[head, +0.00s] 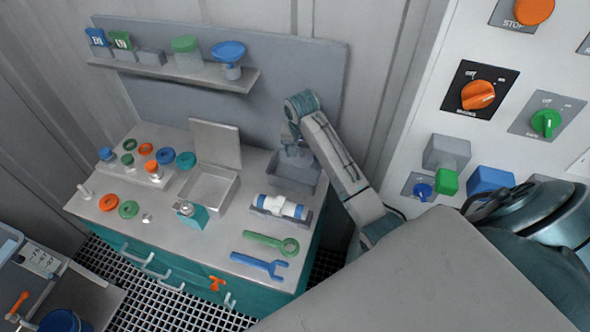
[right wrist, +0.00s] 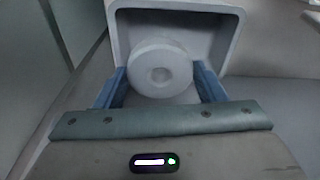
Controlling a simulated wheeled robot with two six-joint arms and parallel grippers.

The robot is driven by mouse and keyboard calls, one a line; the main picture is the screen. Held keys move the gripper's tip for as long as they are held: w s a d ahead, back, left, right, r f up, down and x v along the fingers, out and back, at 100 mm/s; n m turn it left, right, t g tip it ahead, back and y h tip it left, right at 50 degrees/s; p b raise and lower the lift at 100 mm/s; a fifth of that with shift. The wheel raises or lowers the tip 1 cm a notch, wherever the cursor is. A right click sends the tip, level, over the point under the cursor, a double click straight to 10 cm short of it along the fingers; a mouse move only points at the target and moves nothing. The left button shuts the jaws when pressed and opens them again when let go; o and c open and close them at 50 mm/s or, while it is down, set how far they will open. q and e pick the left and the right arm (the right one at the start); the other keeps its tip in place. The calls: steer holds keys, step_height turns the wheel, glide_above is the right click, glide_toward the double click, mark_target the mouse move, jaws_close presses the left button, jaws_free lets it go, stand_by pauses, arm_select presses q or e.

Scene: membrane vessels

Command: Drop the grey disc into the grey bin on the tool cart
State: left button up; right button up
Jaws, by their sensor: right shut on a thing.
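The grey disc (right wrist: 172,68) has a small hole in its middle and shows between the two blue fingers in the right wrist view. My right gripper (right wrist: 162,84) is shut on it. The grey bin (right wrist: 222,28) is open and lies around and beyond the disc in that view. In the head view the bin (head: 290,180) stands at the back right of the tool cart (head: 215,243), and my right gripper (head: 295,152) is over its opening. The disc cannot be made out in the head view. My left gripper is not in view.
An open metal box (head: 208,190) stands left of the bin. A white and blue cylinder (head: 280,207) lies in a holder just in front of it. A green wrench (head: 271,243) and a blue wrench (head: 259,265) lie nearer. A shelf (head: 213,74) hangs behind.

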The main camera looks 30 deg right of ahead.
step_height(320, 180, down, 2)
steer(key=shift+a, duration=0.1)
steer(key=shift+w+a+f, duration=0.1)
steer(key=shift+w+f, duration=0.05)
steer(key=shift+f, duration=0.8)
steer(key=o, duration=0.7)
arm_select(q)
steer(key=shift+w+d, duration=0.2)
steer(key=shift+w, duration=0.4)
arm_select(e)
steer(key=o, duration=0.4)
